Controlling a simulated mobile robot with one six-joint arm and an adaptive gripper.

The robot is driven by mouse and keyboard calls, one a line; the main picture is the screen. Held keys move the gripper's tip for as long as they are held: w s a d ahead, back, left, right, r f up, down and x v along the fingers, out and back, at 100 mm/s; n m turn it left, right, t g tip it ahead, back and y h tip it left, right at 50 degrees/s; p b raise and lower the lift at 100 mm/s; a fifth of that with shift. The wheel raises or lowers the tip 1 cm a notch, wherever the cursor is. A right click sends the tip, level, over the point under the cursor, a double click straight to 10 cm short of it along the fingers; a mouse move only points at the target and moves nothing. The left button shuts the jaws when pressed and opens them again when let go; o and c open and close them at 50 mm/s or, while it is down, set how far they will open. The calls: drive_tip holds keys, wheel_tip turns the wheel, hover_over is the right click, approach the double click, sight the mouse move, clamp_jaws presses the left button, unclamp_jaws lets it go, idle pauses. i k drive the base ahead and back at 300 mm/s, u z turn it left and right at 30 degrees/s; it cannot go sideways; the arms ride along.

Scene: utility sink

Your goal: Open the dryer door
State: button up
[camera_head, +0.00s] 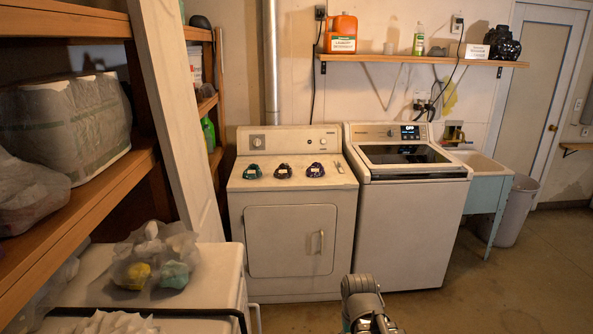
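The dryer (292,210) is the white machine left of centre, against the back wall. Its square front door (285,242) is shut, flush with the front panel. A small light vertical handle (321,241) sits near the door's right edge. Part of my grey arm shows at the bottom, right of centre, below and to the right of the door in the picture. It appears apart from the dryer. My gripper's fingers cannot be made out.
The washer (410,215) stands close on the dryer's right. Several small dark labelled items lie on the dryer top. A white surface with bagged items (155,262) and wooden shelves (90,205) crowd the left. The floor (500,295) at the right front is clear.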

sight(284, 240)
drive_tip(key=z, duration=0.25)
drive_tip(key=i, duration=1.55)
drive_tip(key=z, duration=0.25)
